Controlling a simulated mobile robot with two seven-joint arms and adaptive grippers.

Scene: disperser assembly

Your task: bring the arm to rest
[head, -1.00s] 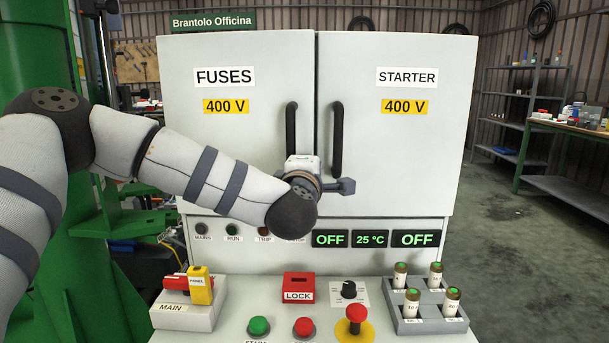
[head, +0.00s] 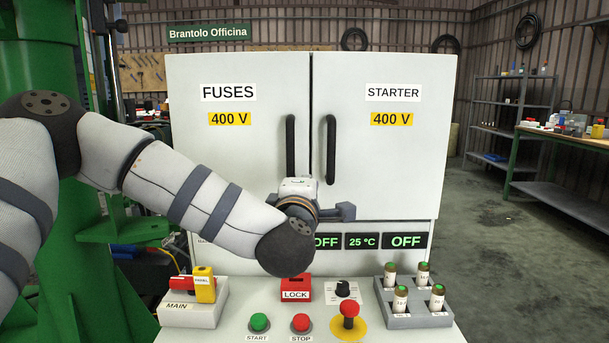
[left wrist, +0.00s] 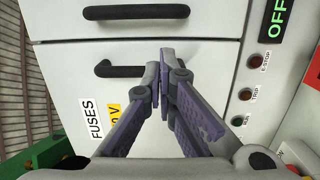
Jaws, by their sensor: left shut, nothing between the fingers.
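My left arm (head: 180,190) comes in from the left across the front of the cabinet. My left gripper (head: 345,211) is beside the lower edge of the doors, below the two black handles. In the left wrist view its purple-padded fingers (left wrist: 165,75) meet at the tips, with nothing between them. The FUSES door (head: 235,145) and the STARTER door (head: 390,155) are both shut. The FUSES handle (head: 290,145) and the STARTER handle (head: 331,148) stand clear of the fingers in the head view. My right gripper is out of view.
Below, the desk holds the MAIN switch (head: 195,295), red LOCK block (head: 296,290), START button (head: 259,322), STOP button (head: 301,322), red mushroom button (head: 350,312) and fuse rack (head: 412,308). Displays read OFF and 25 °C. Open floor lies at right.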

